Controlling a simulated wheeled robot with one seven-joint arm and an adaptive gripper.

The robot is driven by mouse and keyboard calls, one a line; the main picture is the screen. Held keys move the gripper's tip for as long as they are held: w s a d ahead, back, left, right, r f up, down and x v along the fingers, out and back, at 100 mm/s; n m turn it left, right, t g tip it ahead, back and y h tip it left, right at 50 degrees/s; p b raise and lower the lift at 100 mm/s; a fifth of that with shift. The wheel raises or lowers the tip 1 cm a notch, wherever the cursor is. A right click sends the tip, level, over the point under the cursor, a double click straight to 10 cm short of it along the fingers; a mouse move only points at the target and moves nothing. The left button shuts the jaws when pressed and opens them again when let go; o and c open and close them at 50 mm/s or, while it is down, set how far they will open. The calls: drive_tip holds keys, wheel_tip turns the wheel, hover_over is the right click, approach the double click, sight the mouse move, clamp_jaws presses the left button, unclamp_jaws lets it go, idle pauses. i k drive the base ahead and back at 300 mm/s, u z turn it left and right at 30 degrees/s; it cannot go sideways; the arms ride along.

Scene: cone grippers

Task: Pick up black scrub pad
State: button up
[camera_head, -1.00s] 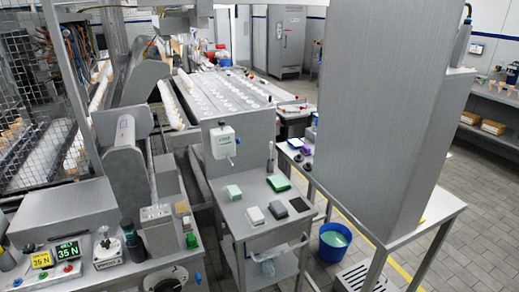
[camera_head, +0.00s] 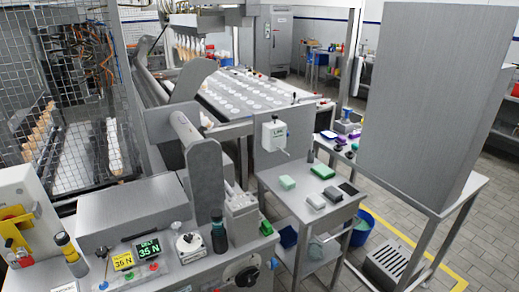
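The black scrub pad (camera_head: 348,188) lies flat near the right edge of a small steel table (camera_head: 285,203). A grey pad (camera_head: 332,194) and a whitish pad (camera_head: 316,201) lie beside it in a row to its left. A dark green pad (camera_head: 322,171) lies behind the row, and a light green block (camera_head: 287,182) lies further left. My gripper is not in view.
A wall dispenser (camera_head: 274,136) is fixed to a panel behind the small table. A blue bucket (camera_head: 361,230) stands on the floor to the right, beside a steel table with a tall cabinet (camera_head: 415,100). A machine bench with control displays (camera_head: 148,248) fills the front left.

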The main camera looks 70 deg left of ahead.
sight(288, 183)
drive_tip(key=z, duration=0.1)
drive_tip(key=k, duration=0.4)
drive_tip(key=u, duration=2.05)
